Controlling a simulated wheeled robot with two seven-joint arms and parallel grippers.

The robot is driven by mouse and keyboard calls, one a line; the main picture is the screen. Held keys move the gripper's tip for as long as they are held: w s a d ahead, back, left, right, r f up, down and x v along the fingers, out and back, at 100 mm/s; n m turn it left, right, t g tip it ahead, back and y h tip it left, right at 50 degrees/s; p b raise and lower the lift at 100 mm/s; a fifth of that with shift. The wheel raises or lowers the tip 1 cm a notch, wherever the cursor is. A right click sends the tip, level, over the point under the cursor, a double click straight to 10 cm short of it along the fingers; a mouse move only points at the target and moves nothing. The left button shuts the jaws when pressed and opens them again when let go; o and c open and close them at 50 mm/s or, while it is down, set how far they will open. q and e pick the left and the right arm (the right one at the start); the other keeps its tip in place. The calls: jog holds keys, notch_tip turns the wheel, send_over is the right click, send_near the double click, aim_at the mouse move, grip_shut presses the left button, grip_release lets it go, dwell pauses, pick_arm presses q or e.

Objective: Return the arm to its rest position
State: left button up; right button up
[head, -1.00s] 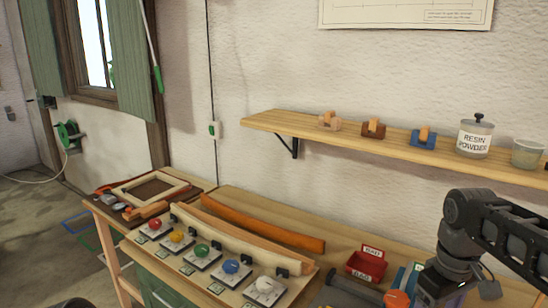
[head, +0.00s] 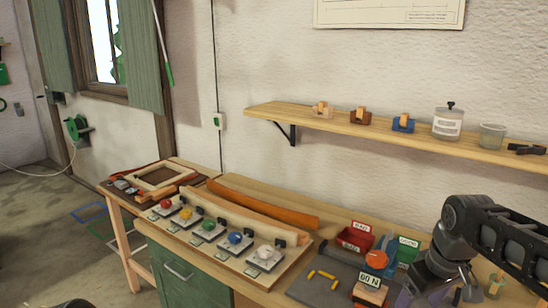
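My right arm comes in from the right edge in the head view, its dark links bending downward over the right end of the bench (head: 335,230). Its wrist hangs low, near a block labelled 60 N (head: 370,291) and an orange-topped item (head: 376,260). The fingertips cannot be made out, so I cannot tell whether this gripper is open or shut, or holds anything. My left gripper is not in view. Only a small dark rounded part shows at the bottom left edge.
A board (head: 205,246) with several coloured knobs lies on the bench, with an orange curved lath (head: 262,204) behind it. A red bin (head: 355,237) and a dark mat (head: 312,290) with yellow pieces are at the right. A wall shelf (head: 290,113) hangs above.

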jog(key=w+a+f+m+t+y, duration=0.1)
jog(key=w+a+f, duration=0.25)
jog(key=f, duration=0.25)
jog(key=w+a+f+m+t+y, duration=0.1)
jog(key=w+a+f+t, duration=0.15)
jog(key=a+f, duration=0.2)
jog(key=s+a+f+m+b, duration=0.1)
jog(key=a+f, duration=0.2)
jog(key=f, duration=0.4)
jog(key=a+f, duration=0.3)
jog(key=f, duration=0.3)
jog(key=s+a+f+m+g, duration=0.1)
jog(key=s+a+f, duration=0.3)
jog(key=s+f, duration=0.6)
jog(key=s+a+f+g+y+b, duration=0.1)
jog(key=s+a+f+g, duration=0.3)
jog(key=s+f, duration=0.7)
jog(key=s+a, duration=0.1)
jog(key=s, duration=0.3)
jog(key=shift+s+a+f+m+y+b, duration=0.3)
jog(key=shift+s+m, duration=0.1)
jog(key=shift+g, duration=0.25)
